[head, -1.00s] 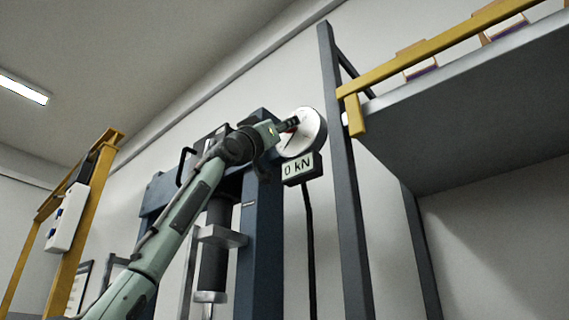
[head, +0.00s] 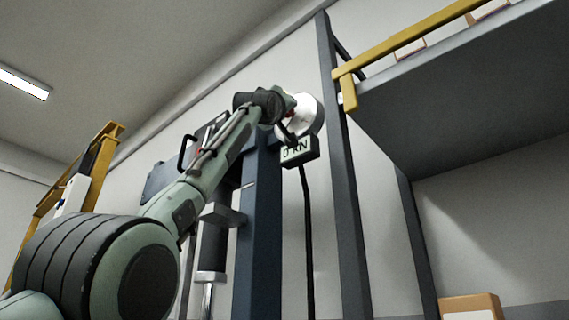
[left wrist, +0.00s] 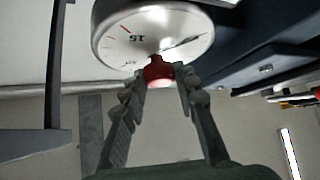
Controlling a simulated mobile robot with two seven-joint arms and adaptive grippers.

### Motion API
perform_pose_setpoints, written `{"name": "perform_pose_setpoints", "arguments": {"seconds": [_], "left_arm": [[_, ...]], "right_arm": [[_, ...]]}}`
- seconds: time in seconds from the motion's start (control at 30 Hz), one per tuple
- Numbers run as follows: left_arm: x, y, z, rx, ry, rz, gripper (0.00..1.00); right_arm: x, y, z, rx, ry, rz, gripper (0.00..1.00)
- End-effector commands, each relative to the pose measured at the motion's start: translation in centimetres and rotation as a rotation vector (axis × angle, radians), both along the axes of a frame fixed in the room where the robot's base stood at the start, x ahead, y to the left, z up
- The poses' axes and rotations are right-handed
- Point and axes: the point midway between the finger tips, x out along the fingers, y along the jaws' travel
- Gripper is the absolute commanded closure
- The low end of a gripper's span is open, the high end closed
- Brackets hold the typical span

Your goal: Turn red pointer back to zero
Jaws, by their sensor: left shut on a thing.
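The round white gauge (head: 311,117) is on the blue press, partly hidden behind my left wrist in the head view. In the left wrist view the gauge dial (left wrist: 140,22) shows upside-down markings, a dark needle (left wrist: 183,43) and a small red mark (left wrist: 124,28) near its rim. Whether the red mark is the pointer's tip, I cannot tell. My right gripper is not in view.
A display (head: 299,151) reading "0 kN" hangs below the gauge, with a black cable running down. A dark upright post (head: 345,180) and a shelf (head: 450,85) with yellow rail are close on the right. A cardboard box (head: 470,307) shows at lower right.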

Motion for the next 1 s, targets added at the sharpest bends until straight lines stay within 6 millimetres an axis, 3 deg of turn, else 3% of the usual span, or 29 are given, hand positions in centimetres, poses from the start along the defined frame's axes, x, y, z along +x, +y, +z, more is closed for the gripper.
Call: {"name": "perform_pose_setpoints", "arguments": {"seconds": [0.43,0.47,0.6,1.0], "left_arm": [[-0.02,0.00,0.02,-0.008,0.005,-0.001,1.00],[-0.02,0.00,0.02,-0.008,0.005,-0.001,0.69],[-0.02,0.01,0.03,-0.008,0.005,-0.001,0.52],[-0.11,0.00,-0.07,-0.008,0.004,0.000,0.50]], "right_arm": [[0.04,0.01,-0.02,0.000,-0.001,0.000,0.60],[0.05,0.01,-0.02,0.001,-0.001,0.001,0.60],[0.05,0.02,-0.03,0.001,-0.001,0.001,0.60],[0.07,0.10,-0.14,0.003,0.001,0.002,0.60]]}}
